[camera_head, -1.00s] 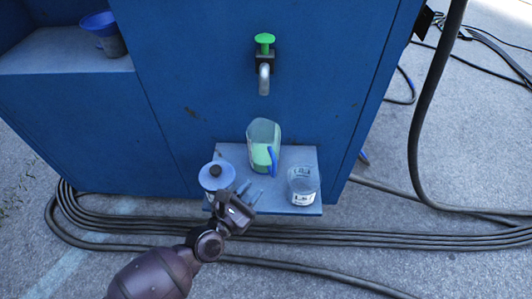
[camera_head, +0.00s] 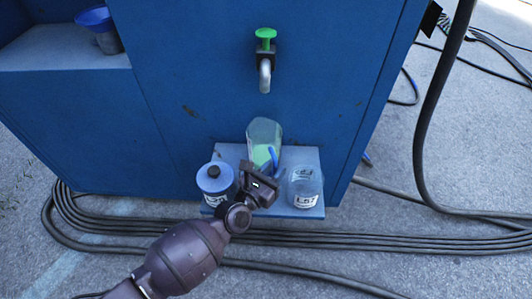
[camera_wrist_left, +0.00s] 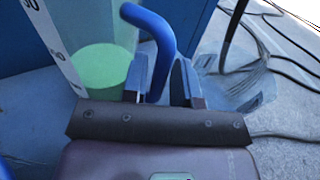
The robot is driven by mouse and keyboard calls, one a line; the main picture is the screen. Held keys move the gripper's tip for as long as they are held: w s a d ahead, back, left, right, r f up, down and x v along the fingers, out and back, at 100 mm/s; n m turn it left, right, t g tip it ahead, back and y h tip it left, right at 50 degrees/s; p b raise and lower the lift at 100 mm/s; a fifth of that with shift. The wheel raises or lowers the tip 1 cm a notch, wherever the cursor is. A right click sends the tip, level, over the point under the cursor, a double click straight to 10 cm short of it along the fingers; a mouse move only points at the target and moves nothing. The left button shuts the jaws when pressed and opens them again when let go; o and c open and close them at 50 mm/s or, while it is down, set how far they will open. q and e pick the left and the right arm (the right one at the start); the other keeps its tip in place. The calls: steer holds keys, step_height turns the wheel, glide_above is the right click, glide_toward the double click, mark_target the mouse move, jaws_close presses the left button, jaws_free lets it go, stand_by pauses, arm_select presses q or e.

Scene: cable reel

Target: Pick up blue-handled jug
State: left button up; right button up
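The blue-handled jug (camera_head: 264,134) is a clear container with green liquid low inside. It stands upright on the small blue shelf (camera_head: 312,158) below the tap. In the left wrist view the jug (camera_wrist_left: 98,38) fills the upper left, and its blue handle (camera_wrist_left: 160,42) runs down between my finger tips. My left gripper (camera_head: 268,170) is in front of the jug. In the left wrist view its two fingers (camera_wrist_left: 163,80) are apart, one on either side of the handle, with a gap on the right side. My right gripper is not in view.
A clear labelled beaker (camera_head: 305,187) stands close right. The green-handled tap (camera_head: 265,62) is above the jug. Black cables (camera_head: 330,237) lie below the shelf.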

arm_select(q)
steer(key=shift+x, duration=1.2)
steer(key=shift+c, duration=0.4)
jaws_close()
steer(key=shift+r, duration=0.15)
